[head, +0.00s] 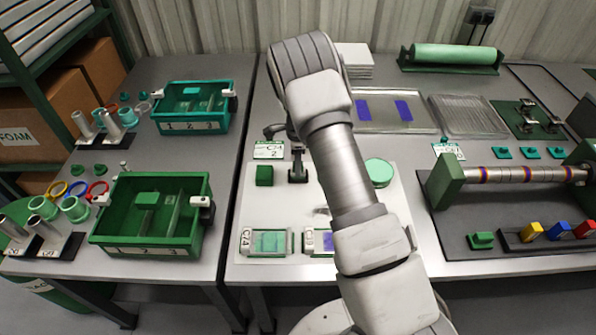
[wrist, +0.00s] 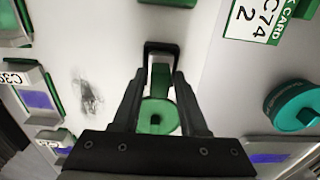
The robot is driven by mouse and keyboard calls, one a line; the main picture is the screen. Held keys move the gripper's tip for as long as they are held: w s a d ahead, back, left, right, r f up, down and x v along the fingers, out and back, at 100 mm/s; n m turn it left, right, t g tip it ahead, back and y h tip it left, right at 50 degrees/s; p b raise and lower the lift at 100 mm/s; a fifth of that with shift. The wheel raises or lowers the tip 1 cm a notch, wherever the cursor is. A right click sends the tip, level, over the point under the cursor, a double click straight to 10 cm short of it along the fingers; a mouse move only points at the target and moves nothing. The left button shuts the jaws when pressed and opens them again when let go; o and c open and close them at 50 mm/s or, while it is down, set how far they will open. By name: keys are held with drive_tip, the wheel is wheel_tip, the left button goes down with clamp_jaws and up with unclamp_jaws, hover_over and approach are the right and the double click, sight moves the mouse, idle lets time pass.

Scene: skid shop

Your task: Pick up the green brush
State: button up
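A green piece with a round disc end (wrist: 157,118) and a narrower green stem lies between my fingers in the wrist view. I take it for the green brush. A dark arch-shaped frame (wrist: 160,47) stands around its far end. My gripper (wrist: 159,76) is open, with one finger on each side of the green piece and small gaps visible beside the stem. In the head view, my gripper (head: 297,172) is over the white board (head: 300,210), and my arm hides much of this spot. The brush cannot be made out there.
A green block (head: 264,175) and a card (head: 268,150) are left of my gripper. A round green item (head: 380,173) lies to the right. Two small labelled trays (head: 265,242) (head: 318,242) stand at the board's front. A dark smear (wrist: 88,98) marks the board.

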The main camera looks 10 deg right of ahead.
clamp_jaws()
drive_tip(key=shift+r, duration=0.1)
drive_tip(key=shift+r, duration=0.3)
drive_tip(key=r, duration=0.4)
drive_tip(key=shift+s+d, duration=0.1)
drive_tip(key=shift+d, duration=0.25)
drive_tip(key=s+d+r, duration=0.5)
drive_tip(key=d+r, duration=0.1)
drive_tip(key=d, duration=0.3)
drive_tip(key=shift+s+d, duration=0.2)
drive_tip(key=shift+s, duration=0.2)
drive_tip(key=shift+r, duration=0.1)
drive_tip(key=shift+c, duration=1.3)
unclamp_jaws()
clamp_jaws()
